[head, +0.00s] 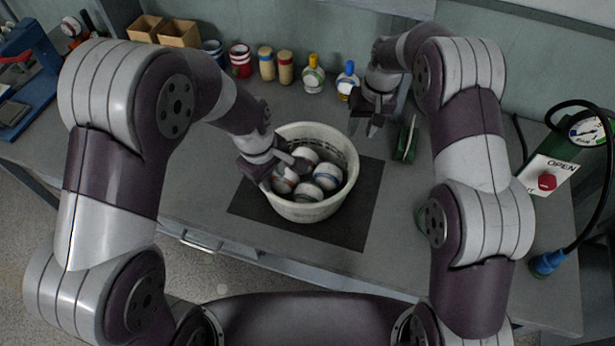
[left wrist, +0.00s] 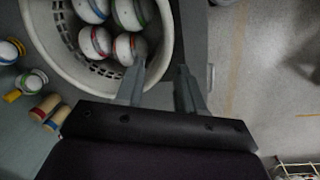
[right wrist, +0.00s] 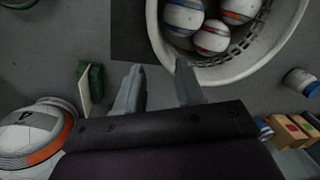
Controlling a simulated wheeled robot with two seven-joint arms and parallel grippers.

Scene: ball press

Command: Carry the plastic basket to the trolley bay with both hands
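The white plastic basket (head: 306,212) stands upright on a dark mat (head: 364,225) on the bench and holds several striped balls (head: 326,177). My left gripper (head: 283,174) is at the basket's left rim, fingers pointing down. In the left wrist view its fingers (left wrist: 162,82) are apart, one over the basket's inner side and one outside the rim; I cannot tell whether they touch it. My right gripper (head: 363,131) is open and empty, beyond the basket's right rim and apart from it. In the right wrist view, one of its fingers (right wrist: 160,80) shows near the rim. I cannot make out a trolley bay.
Bottles (head: 313,75), jars (head: 240,60) and cardboard boxes (head: 178,33) line the back of the bench. A green block (head: 405,138) stands right of the right gripper. A blue machine (head: 35,85) is at far left, a hose and red button (head: 547,181) at right.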

